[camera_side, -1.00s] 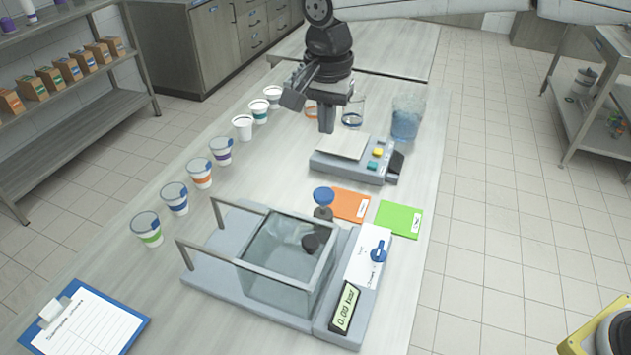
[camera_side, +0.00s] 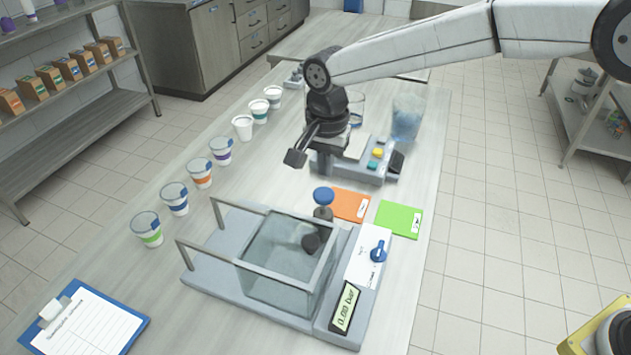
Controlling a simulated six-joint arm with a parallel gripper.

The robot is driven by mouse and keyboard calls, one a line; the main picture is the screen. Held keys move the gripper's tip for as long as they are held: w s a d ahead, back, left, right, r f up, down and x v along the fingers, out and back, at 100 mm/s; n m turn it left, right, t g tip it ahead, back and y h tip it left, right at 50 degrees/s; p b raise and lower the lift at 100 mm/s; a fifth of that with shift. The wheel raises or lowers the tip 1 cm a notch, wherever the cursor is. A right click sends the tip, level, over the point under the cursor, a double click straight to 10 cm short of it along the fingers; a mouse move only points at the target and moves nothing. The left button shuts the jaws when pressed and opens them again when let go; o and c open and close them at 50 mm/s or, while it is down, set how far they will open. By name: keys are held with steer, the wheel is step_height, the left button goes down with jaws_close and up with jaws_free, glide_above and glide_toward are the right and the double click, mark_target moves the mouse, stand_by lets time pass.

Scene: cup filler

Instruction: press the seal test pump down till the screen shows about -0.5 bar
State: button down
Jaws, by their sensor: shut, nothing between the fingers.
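The seal test pump has a round blue knob (camera_side: 323,196) on a grey post at the back edge of the clear test tank (camera_side: 285,262). The knob stands raised. The screen (camera_side: 345,307) at the front right of the unit reads 0.00 bar. A blue lever (camera_side: 378,251) sits on the white panel to the right of the tank. My gripper (camera_side: 294,158) is shut and empty. It hangs in the air behind and a little left of the knob, in front of the scale, apart from both.
A scale (camera_side: 345,165) with coloured buttons stands behind, partly hidden by my arm. An orange card (camera_side: 350,205) and a green card (camera_side: 398,219) lie right of the knob. Several cups (camera_side: 199,173) line the left side. A clipboard (camera_side: 85,322) lies front left.

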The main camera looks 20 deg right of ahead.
mark_target(326, 195)
steer(key=shift+f, duration=2.45)
steer(key=shift+f, duration=1.9)
step_height(326, 195, up, 15)
steer(key=shift+f, duration=0.2)
steer(key=shift+r, duration=0.1)
steer(key=r, duration=0.3)
steer(key=shift+w+a, duration=0.2)
steer(key=shift+w, duration=0.1)
